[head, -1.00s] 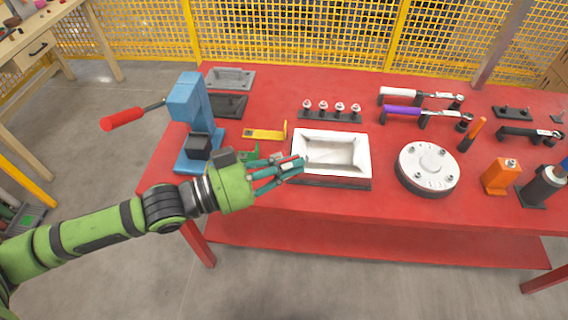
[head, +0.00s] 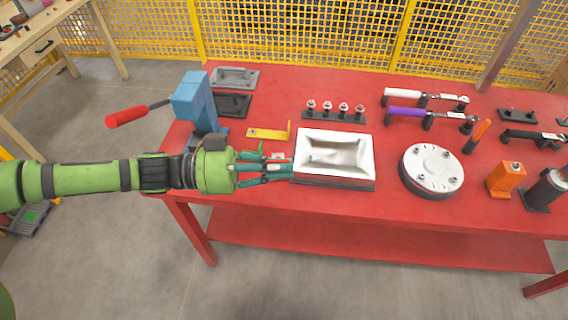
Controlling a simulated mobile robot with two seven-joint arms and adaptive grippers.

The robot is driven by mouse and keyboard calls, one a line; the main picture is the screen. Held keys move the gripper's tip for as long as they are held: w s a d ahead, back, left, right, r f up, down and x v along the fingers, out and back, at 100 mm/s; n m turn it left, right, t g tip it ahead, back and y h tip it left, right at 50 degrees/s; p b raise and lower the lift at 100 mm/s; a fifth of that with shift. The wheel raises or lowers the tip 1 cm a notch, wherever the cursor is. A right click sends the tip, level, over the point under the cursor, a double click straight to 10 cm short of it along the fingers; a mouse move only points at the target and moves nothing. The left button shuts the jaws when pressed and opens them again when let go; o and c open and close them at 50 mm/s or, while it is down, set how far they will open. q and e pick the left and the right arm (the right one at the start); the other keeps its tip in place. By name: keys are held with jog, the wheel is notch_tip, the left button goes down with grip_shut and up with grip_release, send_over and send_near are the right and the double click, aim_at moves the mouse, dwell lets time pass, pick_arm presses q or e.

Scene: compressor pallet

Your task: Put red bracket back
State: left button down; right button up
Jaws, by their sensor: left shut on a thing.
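My left gripper (head: 282,170) reaches in from the left, low over the front of the red table, with its fingertips beside the left wall of the white tray. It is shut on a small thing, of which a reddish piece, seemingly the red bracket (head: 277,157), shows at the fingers. The fingers hide most of it, and it blends with the red tabletop. A yellow bracket (head: 268,134) lies just behind the gripper. A bit of green shows beside the fingers, mostly covered. My right gripper is out of view.
The white tray (head: 370,161) stands right of the gripper. A blue press (head: 192,100) with a red handle (head: 126,116) stands behind my left wrist. Grey trays (head: 233,77), a row of bolts (head: 334,112) and a round white flange (head: 432,168) are also on the table (head: 300,208).

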pick_arm(q)
jog(key=shift+s+a+m+g, duration=0.1)
jog(key=shift+a+m+g, duration=0.25)
jog(key=shift+g, duration=0.35)
jog(key=s+d+r+n+t, duration=0.1)
jog(key=s+d+r, duration=0.1)
jog(key=s+d, duration=0.35)
jog(key=s+d+r+n+t, duration=0.1)
jog(key=s+d+r+t, duration=0.1)
jog(key=d, duration=0.7)
jog(key=w+a+f+n+t+y, duration=0.1)
jog(key=w+a+n+t+y, duration=0.75)
jog(key=a+t, duration=0.3)
jog(key=s+a+f+n+t+y, duration=0.1)
jog(key=a+f+n+y, duration=0.2)
jog(key=a, duration=0.5)
jog(key=s+a+f+n+t+y, duration=0.1)
jog(key=a+f+n+y, duration=0.2)
jog(key=a+y, duration=0.3)
jog(key=shift+a+f+n, duration=0.3)
jog(key=shift+a+f, duration=0.45)
jog(key=shift+a, duration=0.45)
